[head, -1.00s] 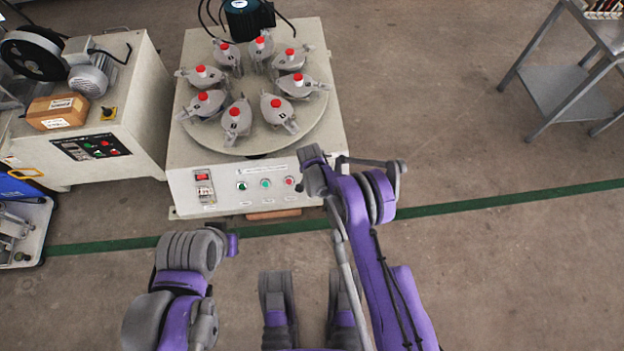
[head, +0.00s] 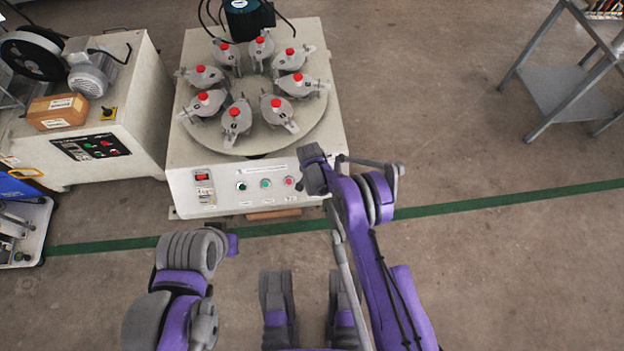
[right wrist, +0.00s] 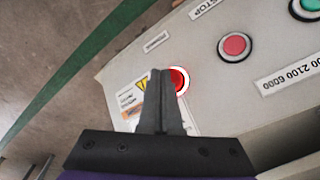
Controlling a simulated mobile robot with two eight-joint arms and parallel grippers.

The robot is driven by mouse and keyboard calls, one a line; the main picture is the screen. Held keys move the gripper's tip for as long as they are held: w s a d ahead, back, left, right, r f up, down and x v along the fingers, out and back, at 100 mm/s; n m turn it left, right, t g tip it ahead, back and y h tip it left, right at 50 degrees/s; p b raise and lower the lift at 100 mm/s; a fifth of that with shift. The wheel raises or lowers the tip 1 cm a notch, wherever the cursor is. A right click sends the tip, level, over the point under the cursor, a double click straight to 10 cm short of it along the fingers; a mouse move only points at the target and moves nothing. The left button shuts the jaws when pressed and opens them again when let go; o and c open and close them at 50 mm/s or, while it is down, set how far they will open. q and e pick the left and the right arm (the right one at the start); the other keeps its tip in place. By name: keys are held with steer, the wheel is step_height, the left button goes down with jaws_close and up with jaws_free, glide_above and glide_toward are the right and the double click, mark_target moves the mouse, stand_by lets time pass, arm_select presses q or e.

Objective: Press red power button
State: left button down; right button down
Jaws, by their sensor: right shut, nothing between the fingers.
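In the right wrist view a round red button with a bright ring (right wrist: 180,81) sits near the end of the machine's front panel, beside a label with a yellow warning sign. My right gripper (right wrist: 162,73) is shut and empty. Its fingertips overlap the button's left edge; I cannot tell whether they touch it. In the head view my right arm end (head: 314,170) is at the panel's right end, and that button is not visible there. My left arm (head: 190,252) is folded low at the left; I cannot see its gripper fingers.
The panel also has a paler red button (head: 289,182), a teal button (head: 265,183), a green button (head: 241,186) and a red switch (head: 202,177). Above it is a round plate with several red-topped fixtures. Another machine (head: 140,110) stands left. A metal rack (head: 580,95) stands right, with open floor between.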

steer(key=shift+w+f, duration=0.25)
steer(key=shift+w, duration=0.05)
stand_by(0.5)
steer(key=shift+s+r, duration=0.1)
steer(key=shift+s+r+p, duration=0.5)
steer(key=shift+s+p, duration=0.05)
steer(key=shift+s, duration=0.05)
steer(key=s+r+p, duration=0.1)
steer(key=s+r, duration=0.1)
steer(key=s, duration=0.1)
steer(key=s+r+p, duration=0.1)
steer(key=shift+s+d+r+p, duration=0.3)
steer(key=shift+r, duration=0.1)
stand_by(0.5)
